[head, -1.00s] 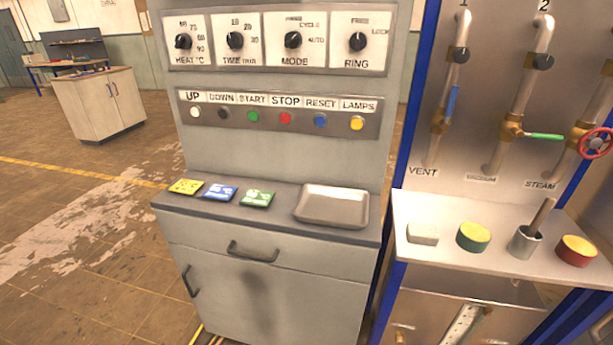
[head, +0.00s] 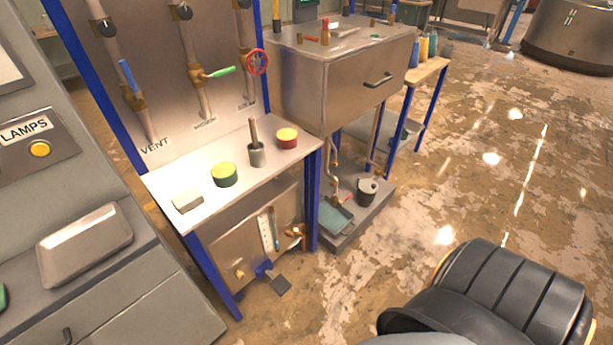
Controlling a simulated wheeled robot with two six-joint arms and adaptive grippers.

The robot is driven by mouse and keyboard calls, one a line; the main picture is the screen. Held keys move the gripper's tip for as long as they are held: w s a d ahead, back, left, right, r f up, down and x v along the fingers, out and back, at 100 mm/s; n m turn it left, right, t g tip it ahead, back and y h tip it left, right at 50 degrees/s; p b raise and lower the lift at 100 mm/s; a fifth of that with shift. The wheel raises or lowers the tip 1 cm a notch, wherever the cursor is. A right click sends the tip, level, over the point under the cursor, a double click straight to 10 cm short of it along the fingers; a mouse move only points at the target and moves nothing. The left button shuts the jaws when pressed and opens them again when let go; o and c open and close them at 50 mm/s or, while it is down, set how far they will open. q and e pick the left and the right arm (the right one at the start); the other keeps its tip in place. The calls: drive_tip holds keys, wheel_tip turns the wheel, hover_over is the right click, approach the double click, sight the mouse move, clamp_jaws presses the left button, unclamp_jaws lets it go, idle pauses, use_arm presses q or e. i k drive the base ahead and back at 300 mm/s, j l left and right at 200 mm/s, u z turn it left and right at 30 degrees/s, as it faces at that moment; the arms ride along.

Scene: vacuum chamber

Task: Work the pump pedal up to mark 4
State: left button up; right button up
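A small dark plate (head: 281,286), which looks like the pump pedal, sits low near the floor in front of a steel tank panel (head: 228,245). A blue fitting (head: 264,269) joins it to the panel's foot. A white upright scale strip (head: 268,231) is on the panel above it; its marks are too small to read. Neither of my grippers shows in the head view. A black ribbed part of my own body fills the lower right.
A shelf (head: 160,182) with several small items juts out above the panel. A grey cabinet (head: 150,300) stands at left.

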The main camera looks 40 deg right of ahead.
sight(281, 285)
drive_tip(key=z, duration=0.75)
drive_tip(key=k, duration=0.55)
